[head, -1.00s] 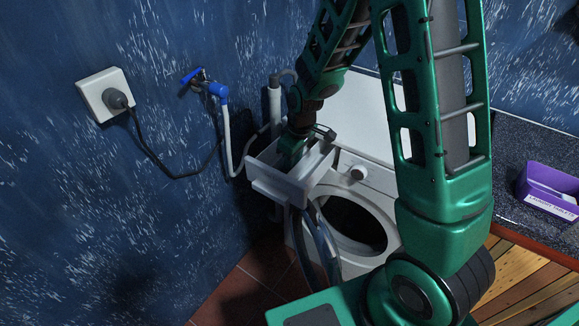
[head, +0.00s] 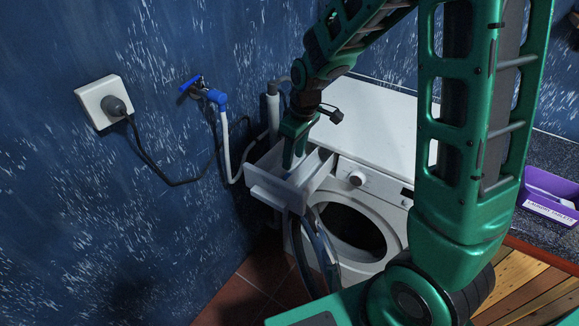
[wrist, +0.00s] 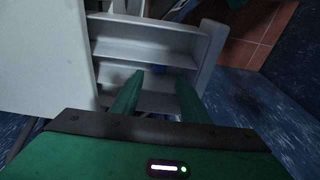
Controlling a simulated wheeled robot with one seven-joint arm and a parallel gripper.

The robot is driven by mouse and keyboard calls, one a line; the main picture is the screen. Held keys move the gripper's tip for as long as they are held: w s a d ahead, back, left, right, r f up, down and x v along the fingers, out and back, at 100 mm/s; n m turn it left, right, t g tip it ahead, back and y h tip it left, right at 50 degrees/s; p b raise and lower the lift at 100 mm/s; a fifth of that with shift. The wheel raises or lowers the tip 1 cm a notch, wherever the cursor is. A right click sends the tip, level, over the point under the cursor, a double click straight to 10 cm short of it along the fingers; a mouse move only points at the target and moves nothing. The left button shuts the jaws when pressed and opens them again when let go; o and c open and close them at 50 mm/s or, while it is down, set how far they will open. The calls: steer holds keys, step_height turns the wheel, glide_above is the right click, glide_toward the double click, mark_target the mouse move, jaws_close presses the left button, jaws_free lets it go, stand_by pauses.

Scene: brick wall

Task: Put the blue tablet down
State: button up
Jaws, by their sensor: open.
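My gripper (head: 292,160) is open over the pulled-out white detergent drawer (head: 270,195) of the washing machine, with its fingers pointing down at the drawer's inside.
The washing machine (head: 378,120) has its round door open below the drawer. A purple laundry-tablet box (head: 550,200) stands on the dark counter at right. A blue tap (head: 212,94) with a hose and a wall socket (head: 103,102) are on the wall at left.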

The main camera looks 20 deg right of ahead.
steer(key=s+d+r+m+h, duration=0.1)
steer(key=s+d+r+m, duration=0.6)
steer(key=s+d+r, duration=0.5)
steer(key=s+d+m, duration=0.2)
steer(key=s+m, duration=0.1)
steer(key=s, duration=0.5)
steer(key=s+d+m+g, duration=0.1)
steer(key=s+d+m, duration=0.2)
steer(key=s, duration=0.6)
steer(key=shift+s+d+f+m, duration=0.2)
steer(key=shift+f+m, duration=0.1)
steer(key=shift+f, duration=0.1)
steer(key=shift+w+f+g, duration=0.25)
steer(key=shift+w+g, duration=0.05)
steer(key=shift+w, duration=0.45)
